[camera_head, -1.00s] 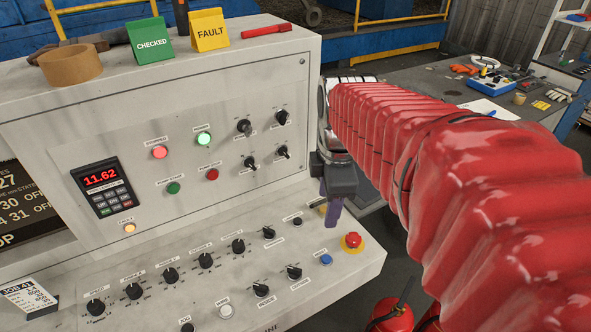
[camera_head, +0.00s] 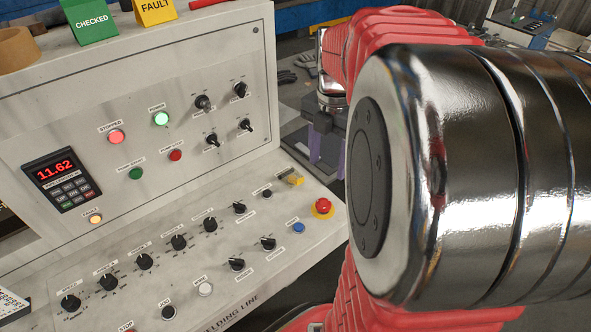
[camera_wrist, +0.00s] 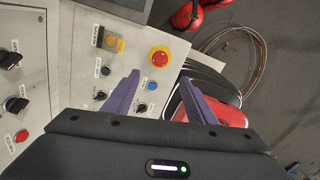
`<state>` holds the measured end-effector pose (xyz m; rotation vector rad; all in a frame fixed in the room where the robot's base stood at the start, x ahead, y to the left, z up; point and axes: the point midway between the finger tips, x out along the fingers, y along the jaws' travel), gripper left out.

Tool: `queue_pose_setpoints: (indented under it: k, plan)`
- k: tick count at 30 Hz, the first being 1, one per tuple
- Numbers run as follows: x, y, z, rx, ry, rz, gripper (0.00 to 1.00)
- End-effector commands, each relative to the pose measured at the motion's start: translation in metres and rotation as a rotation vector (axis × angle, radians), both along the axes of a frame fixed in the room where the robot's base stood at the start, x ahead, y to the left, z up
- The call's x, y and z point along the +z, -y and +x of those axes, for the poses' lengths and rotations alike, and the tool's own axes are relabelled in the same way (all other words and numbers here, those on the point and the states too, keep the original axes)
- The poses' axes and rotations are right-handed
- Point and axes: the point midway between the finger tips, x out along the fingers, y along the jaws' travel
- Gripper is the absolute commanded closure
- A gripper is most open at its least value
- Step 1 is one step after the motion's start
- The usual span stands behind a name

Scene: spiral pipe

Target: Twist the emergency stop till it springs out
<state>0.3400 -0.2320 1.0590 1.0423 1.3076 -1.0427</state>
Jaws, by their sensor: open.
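The emergency stop (camera_head: 323,206) is a red mushroom button on a yellow base at the right end of the sloping control desk. In the head view my gripper (camera_head: 328,155) hangs beyond the desk's right end, apart from the button. My arm hides part of the scene to its right.
Several black knobs line the desk. The upright panel (camera_head: 265,100) stands behind. A coiled cable (camera_wrist: 250,50) lies on the floor beyond the desk.

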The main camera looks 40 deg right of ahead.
Motion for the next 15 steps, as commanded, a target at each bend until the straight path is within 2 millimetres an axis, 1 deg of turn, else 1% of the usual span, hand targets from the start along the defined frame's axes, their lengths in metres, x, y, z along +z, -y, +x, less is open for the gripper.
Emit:
queue_pose_setpoints:
  k: [5, 8, 15]
  plan:
    - [-0.006, 0.0, 0.0, -0.001, 0.0, 0.0, 0.49]
    - [-0.014, 0.0, 0.0, -0.001, -0.001, 0.001, 0.49]
    - [-0.048, -0.001, 0.0, -0.001, -0.002, 0.002, 0.49]
